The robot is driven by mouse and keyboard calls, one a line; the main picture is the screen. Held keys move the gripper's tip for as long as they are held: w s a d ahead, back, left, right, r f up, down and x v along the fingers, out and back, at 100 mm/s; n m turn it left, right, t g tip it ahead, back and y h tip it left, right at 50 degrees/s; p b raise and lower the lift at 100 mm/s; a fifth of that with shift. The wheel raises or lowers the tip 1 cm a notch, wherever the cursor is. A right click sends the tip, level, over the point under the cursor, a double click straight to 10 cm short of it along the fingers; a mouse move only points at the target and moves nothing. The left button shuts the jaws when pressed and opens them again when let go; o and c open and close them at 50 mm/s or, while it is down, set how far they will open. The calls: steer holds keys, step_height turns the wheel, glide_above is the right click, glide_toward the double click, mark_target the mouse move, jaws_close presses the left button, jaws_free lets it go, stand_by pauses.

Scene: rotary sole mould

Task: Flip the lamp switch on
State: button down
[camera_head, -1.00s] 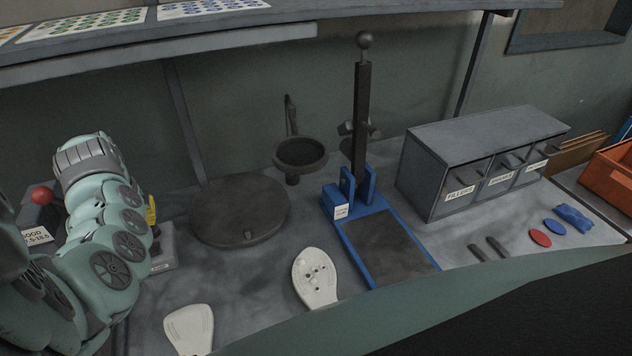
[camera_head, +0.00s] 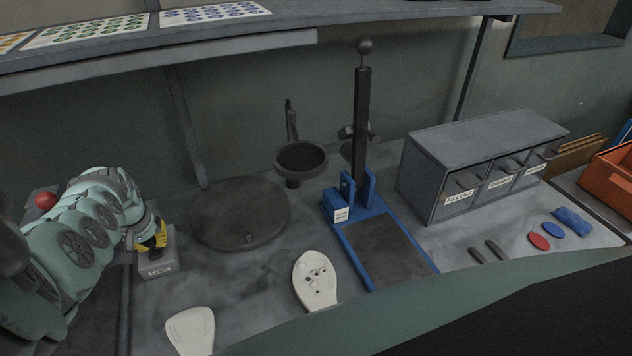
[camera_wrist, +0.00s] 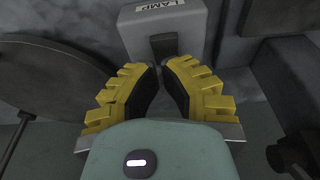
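The lamp switch is a grey box (camera_head: 160,262) with a LAMP label, left of the dark round plate in the head view. In the wrist view, the box (camera_wrist: 190,22) is at the top, with a dark lever (camera_wrist: 163,46) on it. My gripper (camera_wrist: 161,66) has yellow fingers with dark inner pads. They lean toward each other, with a narrow empty gap at the tips. The tips point at the lever and look just short of it; contact cannot be told. In the head view, my gripper (camera_head: 158,243) is just above the box and partly hides it.
The dark round plate (camera_head: 240,212) lies right of the switch. A red ball knob (camera_head: 45,200) stands behind my arm. Pale sole pieces (camera_head: 190,330) lie in front. A blue-based press (camera_head: 350,235) and grey drawers (camera_head: 430,175) stand further right. A shelf (camera_head: 200,50) hangs above.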

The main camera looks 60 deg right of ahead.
steer(key=shift+s+d+f, duration=0.1)
steer(key=shift+s+f, duration=0.05)
steer(key=shift+f, duration=0.65)
steer(key=shift+s+f, duration=0.1)
steer(key=shift+p, duration=0.55)
steer(key=shift+f+t+h, duration=0.25)
steer(key=shift+t+h, duration=0.05)
steer(key=shift+w+f+b, duration=0.1)
steer(key=shift+w+b, duration=0.1)
steer(key=shift+b, duration=0.15)
steer(key=shift+w+d+b, duration=0.35)
steer(key=shift+b, duration=0.25)
steer(key=shift+w, duration=0.1)
